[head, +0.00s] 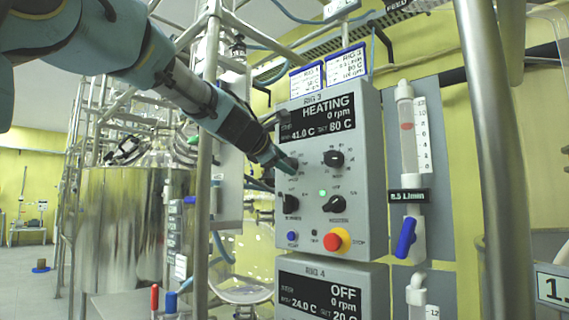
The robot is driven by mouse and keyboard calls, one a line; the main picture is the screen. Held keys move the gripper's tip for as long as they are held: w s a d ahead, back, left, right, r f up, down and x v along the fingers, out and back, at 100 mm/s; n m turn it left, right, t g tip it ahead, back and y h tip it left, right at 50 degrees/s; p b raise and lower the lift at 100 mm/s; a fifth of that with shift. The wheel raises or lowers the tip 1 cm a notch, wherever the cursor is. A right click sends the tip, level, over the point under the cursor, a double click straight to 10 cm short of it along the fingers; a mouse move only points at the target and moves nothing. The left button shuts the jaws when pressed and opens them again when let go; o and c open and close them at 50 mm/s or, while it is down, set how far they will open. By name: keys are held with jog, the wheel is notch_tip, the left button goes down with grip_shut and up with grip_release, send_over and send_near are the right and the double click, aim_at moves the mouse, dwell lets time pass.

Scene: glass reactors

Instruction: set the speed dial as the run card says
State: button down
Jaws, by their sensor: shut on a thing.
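The RIG 3 control box (375,130) faces me in the middle of the head view. Its display (316,115) reads HEATING, 0 rpm, 41.0 C, and 80 C as the set value. My gripper (289,164) reaches in from the upper left and is shut on the upper left dial, the speed dial by its place. The jaws hide most of that dial, so its pointer cannot be read. Two blue-edged run cards, the left one (306,83) and the right one (346,65), stand on top of the box. Their writing is too small to read surely.
Close by are the upper right dial (333,158), lower left dial (290,204), lower right dial (335,204) and red stop button (337,240). A flow meter (407,130) with a blue valve handle (405,238) stands right. A metal post (206,150) rises left of the box.

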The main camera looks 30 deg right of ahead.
jog(key=shift+f+m+b, duration=0.15)
jog(key=shift+m+b, duration=0.15)
jog(key=shift+b, duration=0.25)
jog(key=m+h+b, duration=0.1)
jog(key=m+b, duration=0.4)
jog(key=b, duration=0.4)
jog(key=m+t+h+b, duration=0.1)
jog(key=m+h+b, duration=0.1)
jog(key=m+b, duration=0.4)
jog(key=m+t+h+b, duration=0.1)
jog(key=m+b, duration=0.4)
jog(key=b, duration=0.8)
jog(key=shift+f+m+h, duration=0.3)
jog(key=shift+f+m, duration=0.1)
jog(key=shift+r, duration=0.1)
jog(key=shift+c, duration=1.5)
grip_release()
